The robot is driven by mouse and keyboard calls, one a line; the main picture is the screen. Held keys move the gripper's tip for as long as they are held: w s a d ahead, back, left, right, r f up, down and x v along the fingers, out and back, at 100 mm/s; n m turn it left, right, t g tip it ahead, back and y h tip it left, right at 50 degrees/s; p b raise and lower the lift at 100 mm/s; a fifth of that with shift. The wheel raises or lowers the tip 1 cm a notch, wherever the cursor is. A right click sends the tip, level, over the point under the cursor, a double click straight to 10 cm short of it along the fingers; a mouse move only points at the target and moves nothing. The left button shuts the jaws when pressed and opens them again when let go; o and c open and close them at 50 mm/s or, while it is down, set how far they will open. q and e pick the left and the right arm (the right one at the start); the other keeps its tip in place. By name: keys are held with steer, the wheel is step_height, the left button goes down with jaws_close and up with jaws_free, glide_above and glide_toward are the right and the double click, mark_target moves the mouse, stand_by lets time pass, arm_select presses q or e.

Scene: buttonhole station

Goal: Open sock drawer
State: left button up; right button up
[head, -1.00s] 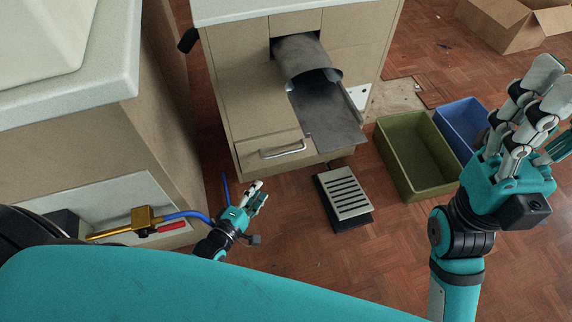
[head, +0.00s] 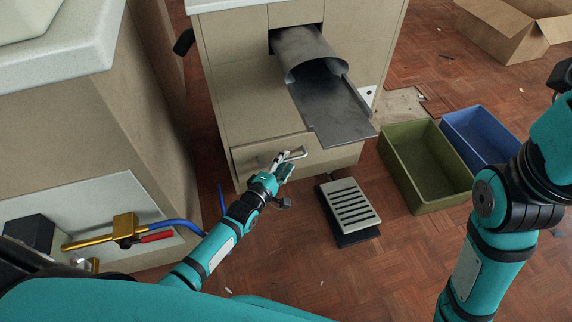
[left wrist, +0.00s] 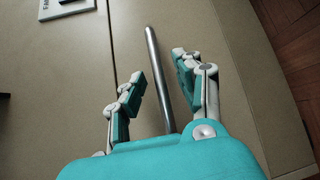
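The drawer (head: 323,158) is a beige front low on the cabinet, and it looks closed. Its silver bar handle (head: 294,156) is partly hidden by my left gripper (head: 283,160). In the left wrist view, the handle (left wrist: 153,60) runs between the spread fingers of the left gripper (left wrist: 157,64). A gap shows on both sides of the bar, so the fingers are open around it. My right forearm shows at the right edge of the head view, but its fingers are out of the picture.
A grey metal chute (head: 335,105) sticks out above the drawer. A slatted pedal (head: 348,205) is on the floor right of the drawer. Green (head: 425,165) and blue (head: 480,135) bins stand further right. A counter with a brass valve (head: 122,228) is at left.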

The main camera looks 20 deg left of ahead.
arm_select(q)
steer(key=shift+w+d, duration=0.15)
steer(key=shift+w, duration=0.55)
jaws_close()
